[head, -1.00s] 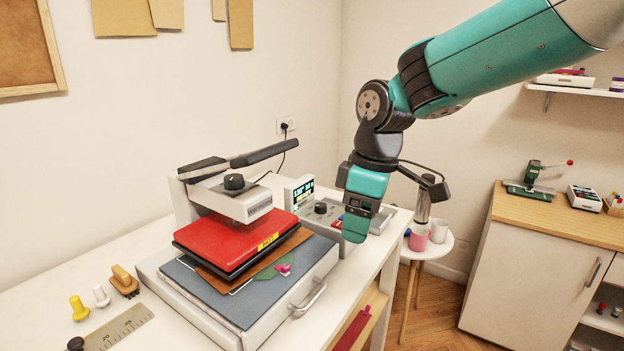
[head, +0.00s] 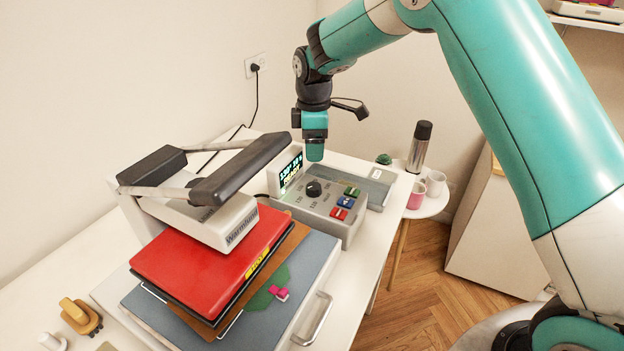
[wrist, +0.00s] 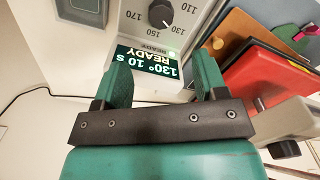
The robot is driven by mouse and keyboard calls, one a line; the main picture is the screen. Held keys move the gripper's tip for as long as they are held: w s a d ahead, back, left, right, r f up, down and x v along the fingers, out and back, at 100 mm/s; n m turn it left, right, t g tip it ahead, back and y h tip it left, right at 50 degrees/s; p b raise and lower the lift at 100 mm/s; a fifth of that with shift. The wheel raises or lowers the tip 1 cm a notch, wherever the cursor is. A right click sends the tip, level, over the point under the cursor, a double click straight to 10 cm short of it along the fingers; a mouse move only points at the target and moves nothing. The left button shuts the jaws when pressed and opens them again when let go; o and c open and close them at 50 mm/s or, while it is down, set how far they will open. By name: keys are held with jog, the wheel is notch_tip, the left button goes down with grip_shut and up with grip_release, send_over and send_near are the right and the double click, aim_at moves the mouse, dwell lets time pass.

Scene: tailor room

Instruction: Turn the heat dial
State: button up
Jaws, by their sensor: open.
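The black heat dial (head: 313,188) sits on the grey control box (head: 346,234), beside the lit display (head: 291,172). In the wrist view, the dial (wrist: 162,14) is at the top, with its white mark toward 130 on a scale. The display (wrist: 146,62) shows "130° 10 s READY", upside down. My gripper (head: 315,156) points down just above and behind the dial. In the wrist view, its two green fingers (wrist: 160,72) are apart and empty, with the display between them. The dial lies beyond the fingertips, untouched.
The heat press with its red plate (head: 205,262) and black handle (head: 238,168) stands left of the box. A flask (head: 419,147) and cups stand on a side table at right.

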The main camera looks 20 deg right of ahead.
aim_at(314, 185)
notch_tip(314, 185, down, 12)
jog(key=p, duration=0.3)
jog(key=shift+r, duration=0.1)
jog(key=c, duration=0.9)
jog(key=shift+c, duration=0.2)
jog(key=shift+m+b, duration=1)
jog(key=shift+m, duration=0.3)
jog(key=m+b, duration=0.1)
jog(key=m, duration=0.1)
jog(key=shift+m, duration=0.3)
jog(key=m+b, duration=0.2)
jog(key=m, duration=0.4)
jog(key=shift+b, duration=0.3)
jog(key=shift+m, duration=0.4)
